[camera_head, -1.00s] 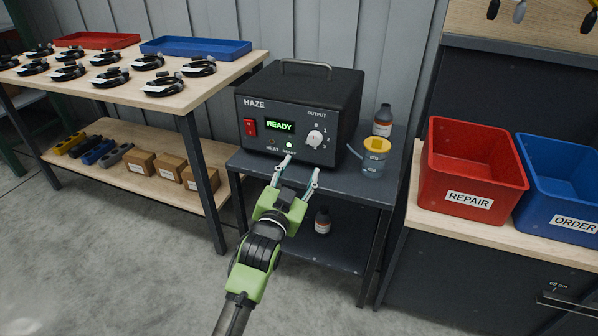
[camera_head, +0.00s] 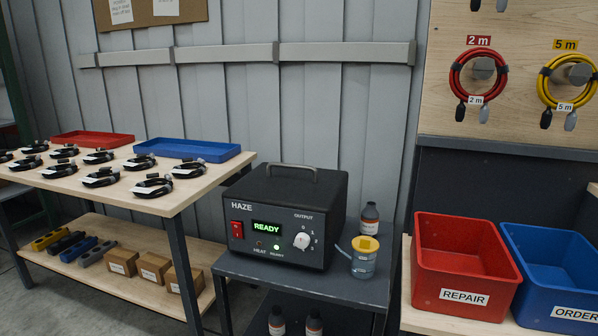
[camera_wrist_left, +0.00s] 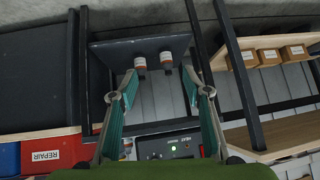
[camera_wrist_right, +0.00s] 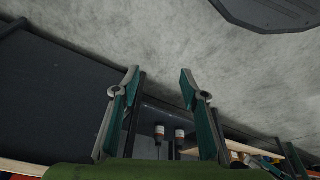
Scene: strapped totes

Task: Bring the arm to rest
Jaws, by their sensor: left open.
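Neither gripper shows in the head view. In the left wrist view my left gripper (camera_wrist_left: 159,92) is open and empty, its two teal-padded fingers spread apart. Beyond them are the lower shelf with bottles and part of the haze machine's front. In the right wrist view my right gripper (camera_wrist_right: 160,85) is open and empty, with floor and the shelf bottles beyond it. The black haze machine (camera_head: 283,220) stands on the small dark table, its display reading READY and a green light lit.
A red REPAIR bin (camera_head: 464,262) and a blue ORDER bin (camera_head: 552,272) stand on the right bench. A wooden table (camera_head: 165,203) at left holds several coiled cables and two trays. A bottle (camera_head: 369,219) stands behind the jug. Cable coils hang on the upper-right board.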

